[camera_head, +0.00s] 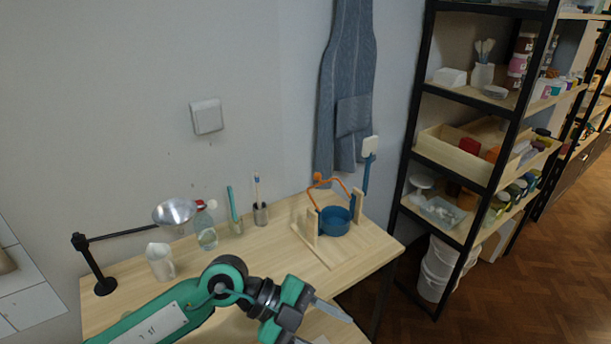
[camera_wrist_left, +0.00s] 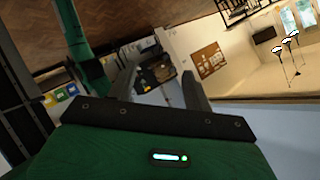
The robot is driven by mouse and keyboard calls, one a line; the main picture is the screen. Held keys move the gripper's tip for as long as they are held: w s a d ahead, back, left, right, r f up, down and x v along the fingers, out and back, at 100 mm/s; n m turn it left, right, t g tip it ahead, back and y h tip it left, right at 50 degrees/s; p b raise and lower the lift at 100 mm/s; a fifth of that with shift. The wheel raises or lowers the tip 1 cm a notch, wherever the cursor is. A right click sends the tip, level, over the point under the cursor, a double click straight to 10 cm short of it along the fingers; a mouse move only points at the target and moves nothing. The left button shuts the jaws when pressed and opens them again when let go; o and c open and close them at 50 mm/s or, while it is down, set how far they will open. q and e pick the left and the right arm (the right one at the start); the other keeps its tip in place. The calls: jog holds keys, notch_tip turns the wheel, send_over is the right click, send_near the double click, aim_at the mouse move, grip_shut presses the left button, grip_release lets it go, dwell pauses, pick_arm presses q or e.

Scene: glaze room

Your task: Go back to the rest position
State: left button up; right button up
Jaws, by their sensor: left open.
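My left gripper (camera_head: 318,322) is over the front edge of the wooden table, its arm coming in from the lower left. Its fingers point right and toward the floor side, away from the objects on the table. In the left wrist view its two dark fingers (camera_wrist_left: 160,85) stand apart with nothing between them, so it is open and empty. My right gripper is in neither view.
The table (camera_head: 280,244) holds a white jug (camera_head: 160,262), a clear bottle (camera_head: 206,228), a black lamp (camera_head: 98,270) and a wooden stand with a blue pot (camera_head: 335,222). A black-framed shelf (camera_head: 412,140) stands at right; open floor (camera_head: 540,270) lies beyond.

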pick_arm(q)
notch_tip(320, 180, up, 13)
jog(key=w+a+n+t+h, duration=0.1)
jog(key=w+n+t+h, duration=0.2)
jog(key=n+t+h, duration=0.55)
jog(key=w+a+f+n+t+y, duration=0.1)
jog(key=w+a+n+t+y, duration=0.55)
jog(key=n+t, duration=0.6)
jog(key=a+f+n+g+y, duration=0.1)
jog(key=a+f+n+y, duration=0.6)
jog(key=a+f+y, duration=0.6)
jog(key=s+a+f+m+g+y, duration=0.1)
jog(key=s+a+f+g, duration=0.2)
jog(key=s+f+g, duration=0.55)
jog(key=s+a+f+g, duration=0.3)
jog(key=s+f+g, duration=0.2)
jog(key=s+f, duration=0.7)
notch_tip(320, 180, down, 29)
jog(key=s+g, duration=0.1)
jog(key=s, duration=0.2)
jog(key=s+a+f+g, duration=0.1)
jog(key=s+a+f, duration=0.2)
jog(key=s+f, duration=1.5)
notch_tip(320, 180, down, 2)
jog(key=shift+s+a+f, duration=0.1)
jog(key=shift+s+a, duration=0.1)
jog(key=shift+s, duration=0.2)
